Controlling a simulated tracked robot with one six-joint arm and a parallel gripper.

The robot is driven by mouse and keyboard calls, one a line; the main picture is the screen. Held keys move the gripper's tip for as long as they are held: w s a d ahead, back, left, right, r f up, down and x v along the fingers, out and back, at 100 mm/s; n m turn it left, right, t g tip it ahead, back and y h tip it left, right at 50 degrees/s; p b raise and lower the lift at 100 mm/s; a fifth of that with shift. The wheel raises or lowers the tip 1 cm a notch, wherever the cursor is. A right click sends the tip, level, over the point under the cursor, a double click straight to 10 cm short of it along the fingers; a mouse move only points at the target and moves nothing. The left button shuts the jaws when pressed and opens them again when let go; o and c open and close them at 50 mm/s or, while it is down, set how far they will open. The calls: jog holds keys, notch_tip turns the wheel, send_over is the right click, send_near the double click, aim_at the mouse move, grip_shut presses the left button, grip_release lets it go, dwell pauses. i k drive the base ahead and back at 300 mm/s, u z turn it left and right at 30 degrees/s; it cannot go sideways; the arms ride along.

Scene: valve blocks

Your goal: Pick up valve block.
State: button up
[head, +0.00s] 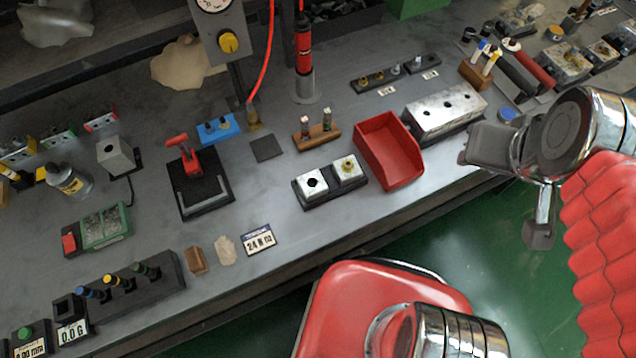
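Two small silver blocks sit side by side in a black holder (331,196) near the front edge of the bench. The left block (312,185) has a dark round hole on top, and the right block (347,168) has a brass fitting. A larger long silver block (445,109) with several holes lies further right, behind my gripper. I cannot tell for sure which one is the valve block. My gripper (508,193) is at the right, past the bench's front edge, with its fingers apart and nothing between them. It is well right of the small blocks.
A red open bin (389,150) stands between the small blocks and the long block. A wooden rack (317,137) with two small parts stands behind them. A black fixture with a red clamp (184,155) is to the left. Bare bench lies left of the holder.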

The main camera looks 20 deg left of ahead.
aim_at(312, 186)
jog(key=z, duration=0.05)
jog(key=k, duration=1.7)
jog(key=u, duration=1.3)
jog(key=i, duration=1)
jog(key=u, duration=0.1)
